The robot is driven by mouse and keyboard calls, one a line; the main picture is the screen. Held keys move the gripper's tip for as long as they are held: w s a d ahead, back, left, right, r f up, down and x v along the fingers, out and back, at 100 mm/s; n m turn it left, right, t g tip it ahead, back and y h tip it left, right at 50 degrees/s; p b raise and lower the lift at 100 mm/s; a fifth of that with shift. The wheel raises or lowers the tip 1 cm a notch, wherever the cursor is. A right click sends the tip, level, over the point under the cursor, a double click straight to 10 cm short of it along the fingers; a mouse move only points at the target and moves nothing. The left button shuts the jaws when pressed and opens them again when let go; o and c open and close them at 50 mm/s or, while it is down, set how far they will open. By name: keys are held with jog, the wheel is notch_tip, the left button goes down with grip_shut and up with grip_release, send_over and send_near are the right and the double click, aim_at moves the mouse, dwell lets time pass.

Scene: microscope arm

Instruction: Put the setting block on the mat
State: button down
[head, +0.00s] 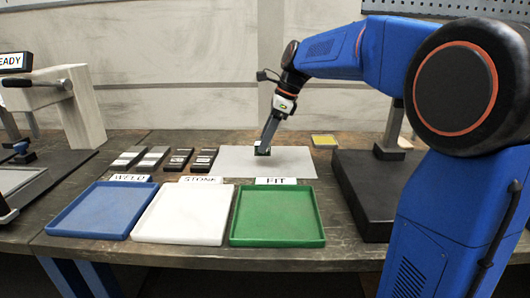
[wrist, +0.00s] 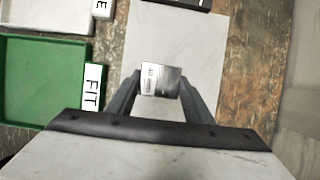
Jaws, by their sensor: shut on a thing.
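The setting block, a small silvery metal block (wrist: 160,80) with dark markings, is between my gripper's fingers (wrist: 160,92) in the wrist view. The block appears over the mat. I cannot tell whether it touches the mat or hangs slightly above it.
Blue (head: 95,232), white (head: 182,236) and green (head: 277,240) trays, labelled WELD, STONE and FIT, line the bench's front. Several dark-and-grey blocks (head: 154,157) lie left of the mat. A yellow pad (head: 324,140) lies behind it. A dark stand base (head: 368,185) is at right.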

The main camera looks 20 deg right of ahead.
jog(key=shift+f, duration=2.1)
jog(key=shift+f, duration=0.1)
jog(key=c, duration=0.9)
grip_release()
jog(key=v, duration=1.2)
